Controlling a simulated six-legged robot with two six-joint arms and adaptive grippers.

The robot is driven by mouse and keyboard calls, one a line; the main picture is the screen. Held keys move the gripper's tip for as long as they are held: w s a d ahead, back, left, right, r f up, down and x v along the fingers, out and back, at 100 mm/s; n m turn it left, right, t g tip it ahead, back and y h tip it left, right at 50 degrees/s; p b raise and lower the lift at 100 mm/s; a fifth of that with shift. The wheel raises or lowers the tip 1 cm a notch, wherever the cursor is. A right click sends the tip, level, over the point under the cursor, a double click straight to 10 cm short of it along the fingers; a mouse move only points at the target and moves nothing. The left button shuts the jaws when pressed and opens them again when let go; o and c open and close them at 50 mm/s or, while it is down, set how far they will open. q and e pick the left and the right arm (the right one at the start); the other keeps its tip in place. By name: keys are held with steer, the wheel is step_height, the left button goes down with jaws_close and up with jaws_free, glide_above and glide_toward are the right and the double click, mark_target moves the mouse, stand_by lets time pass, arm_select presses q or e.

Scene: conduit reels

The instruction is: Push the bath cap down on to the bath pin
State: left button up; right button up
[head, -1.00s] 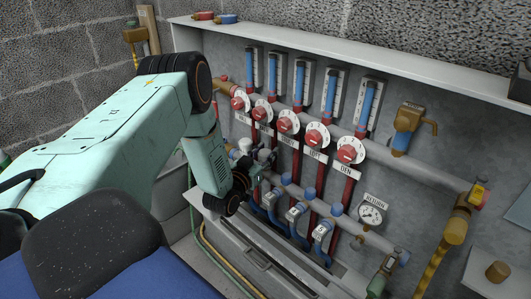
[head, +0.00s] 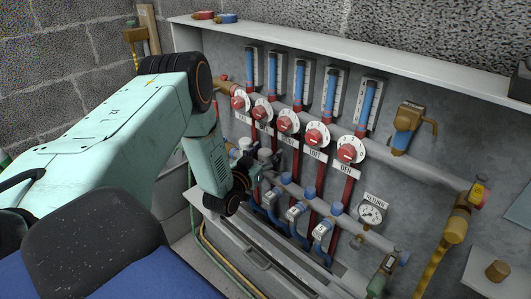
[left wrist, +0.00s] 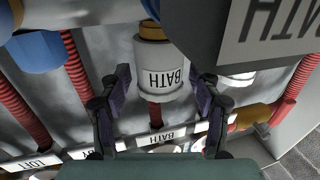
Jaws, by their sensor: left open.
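The bath cap (left wrist: 160,78) is a white cylinder lettered BATH, upside down in the left wrist view. A brass-coloured collar (left wrist: 153,32) shows against its far end, with blue above it. The bath pin is hidden, and I cannot tell how far down the cap sits. My left gripper (left wrist: 160,84) is open, with one dark finger on each side of the cap. Small gaps seem to show between fingers and cap. In the head view the left gripper (head: 266,168) is at the left end of the lower manifold. My right gripper is not in view.
Several blue-and-white valve heads (head: 296,211) stand along the lower pipe, right of the gripper. Red dials (head: 289,121) and red pipes are close above. A pressure gauge (head: 371,214) is further right.

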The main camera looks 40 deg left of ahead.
arm_select(q)
steer(key=s+d, duration=0.2)
steer(key=s, duration=1)
